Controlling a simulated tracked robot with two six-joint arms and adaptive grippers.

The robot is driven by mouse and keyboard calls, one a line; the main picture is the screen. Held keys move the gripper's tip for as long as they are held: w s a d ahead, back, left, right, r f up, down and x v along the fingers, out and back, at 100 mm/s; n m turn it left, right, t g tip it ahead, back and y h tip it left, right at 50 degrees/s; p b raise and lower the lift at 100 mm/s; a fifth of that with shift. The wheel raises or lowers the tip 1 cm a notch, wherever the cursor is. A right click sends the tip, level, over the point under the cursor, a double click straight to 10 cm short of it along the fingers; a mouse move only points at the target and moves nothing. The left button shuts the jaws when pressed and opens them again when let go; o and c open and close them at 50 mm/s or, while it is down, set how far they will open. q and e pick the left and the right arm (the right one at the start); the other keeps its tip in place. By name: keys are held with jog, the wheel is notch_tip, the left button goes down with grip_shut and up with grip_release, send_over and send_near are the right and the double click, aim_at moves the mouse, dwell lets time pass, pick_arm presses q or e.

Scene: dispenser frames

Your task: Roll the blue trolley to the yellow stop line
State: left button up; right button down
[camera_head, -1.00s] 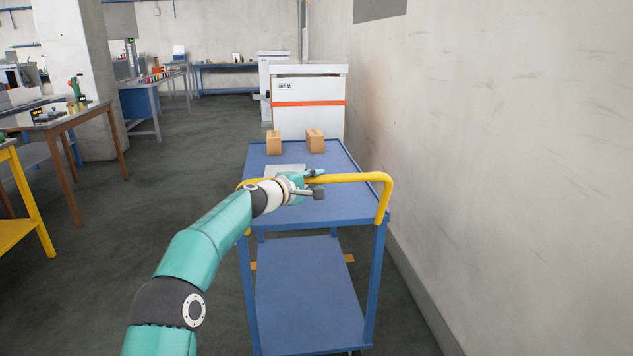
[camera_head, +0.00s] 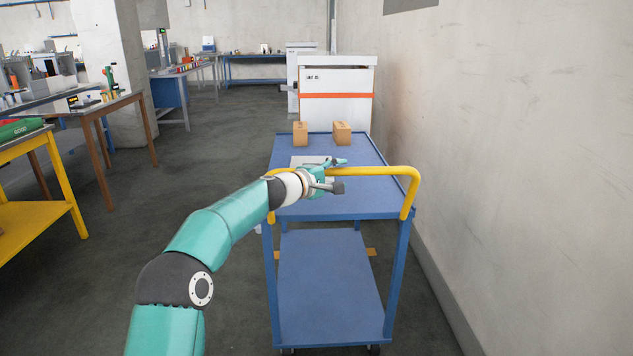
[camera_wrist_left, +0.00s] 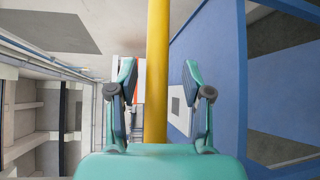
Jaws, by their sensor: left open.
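The blue trolley (camera_head: 330,290) stands in front of me with its yellow push handle (camera_head: 375,171) facing me. Two small cardboard boxes (camera_head: 300,134) and a pale flat sheet (camera_head: 305,161) are on its top. My left gripper (camera_head: 338,175) is at the handle, left of its middle. In the left wrist view the yellow bar (camera_wrist_left: 157,60) passes between the fingers of the open left gripper (camera_wrist_left: 158,80), with gaps on both sides. My right gripper is out of view.
A white cabinet with an orange stripe (camera_head: 337,112) stands beyond the trolley. A concrete wall (camera_head: 500,180) runs close along the right. A yellow table (camera_head: 45,220) and a brown table (camera_head: 100,110) stand at the left. Bare floor (camera_head: 190,170) lies between them and the trolley.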

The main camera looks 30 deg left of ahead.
pick_arm(q)
jog(key=v, duration=1)
jog(key=shift+d+f, duration=0.1)
jog(key=shift+d, duration=0.1)
